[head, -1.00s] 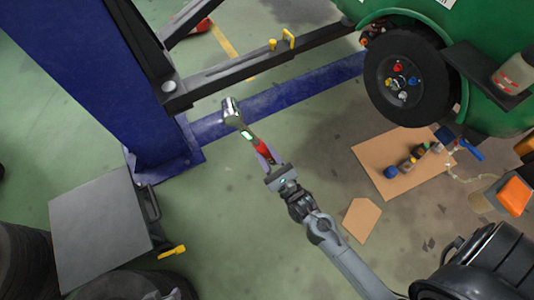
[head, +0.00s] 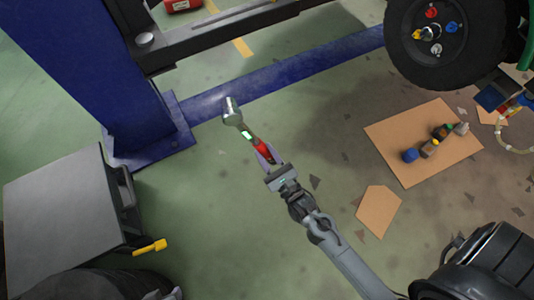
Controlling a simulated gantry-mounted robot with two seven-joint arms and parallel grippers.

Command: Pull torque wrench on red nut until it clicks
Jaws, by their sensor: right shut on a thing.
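The torque wrench (head: 246,132) has a silver head and a red and black handle. My right gripper (head: 269,158) is shut on the handle, and the wrench points up and left in the air, apart from the wheel. The red nut (head: 431,13) sits at the top of the hub of the black wheel (head: 404,52), at the upper right, with a blue nut (head: 453,27) and other coloured nuts around it. The wheel's top is cut off by the picture edge. My left gripper is out of view.
A blue lift post (head: 90,70) with a dark lift arm (head: 225,28) stands at the upper left. A grey-topped cart (head: 65,215) is at the left. Cardboard (head: 385,135) with small bottles lies below the wheel.

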